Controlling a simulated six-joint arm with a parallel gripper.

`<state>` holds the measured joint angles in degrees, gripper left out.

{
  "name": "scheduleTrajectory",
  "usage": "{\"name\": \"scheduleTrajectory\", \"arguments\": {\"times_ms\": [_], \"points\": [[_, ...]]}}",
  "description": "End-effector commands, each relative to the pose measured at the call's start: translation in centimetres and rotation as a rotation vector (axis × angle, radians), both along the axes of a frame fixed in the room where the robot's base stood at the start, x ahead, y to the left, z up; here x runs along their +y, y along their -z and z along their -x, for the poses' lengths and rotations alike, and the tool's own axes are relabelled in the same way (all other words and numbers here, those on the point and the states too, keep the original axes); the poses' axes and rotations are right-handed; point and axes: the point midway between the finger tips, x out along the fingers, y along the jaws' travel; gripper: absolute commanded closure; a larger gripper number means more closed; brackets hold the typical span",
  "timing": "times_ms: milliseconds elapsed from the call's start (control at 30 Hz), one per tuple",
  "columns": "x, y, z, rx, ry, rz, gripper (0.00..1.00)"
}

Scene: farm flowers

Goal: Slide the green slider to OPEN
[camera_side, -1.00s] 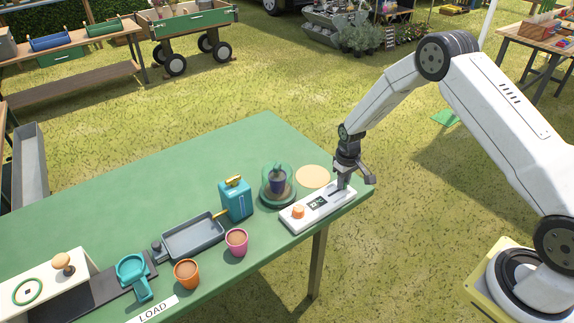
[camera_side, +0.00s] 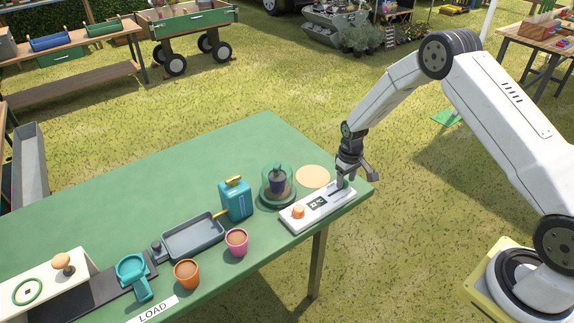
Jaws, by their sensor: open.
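A white control panel (camera_side: 297,219) lies at the right end of the green table, with an orange knob (camera_side: 298,212) at its left and a small dark display (camera_side: 318,203) in the middle. My gripper (camera_side: 341,187) points down over the panel's right end. It is open, and its fingertips are at or just above the panel's slot. No green slider shows clearly; the gripper hides that part of the panel. I cannot tell whether the fingers touch anything there. No OPEN marking is readable.
A glass dome with a dark pot (camera_side: 278,184) and a tan disc (camera_side: 313,176) stand just behind the panel. A teal can (camera_side: 236,199), a grey tray (camera_side: 193,237), a pink pot (camera_side: 237,241) and an orange pot (camera_side: 187,272) stand to the left.

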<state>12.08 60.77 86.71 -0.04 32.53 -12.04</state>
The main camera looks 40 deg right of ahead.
Motion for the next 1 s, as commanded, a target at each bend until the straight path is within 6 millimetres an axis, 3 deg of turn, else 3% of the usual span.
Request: {"name": "scheduleTrajectory", "arguments": {"times_ms": [600, 1000], "points": [[-0.1, -6.3, 0.0, -0.002, 0.000, 0.001, 0.41], [-0.1, -7.4, 0.0, 0.000, 0.001, 0.001, 0.41]]}}
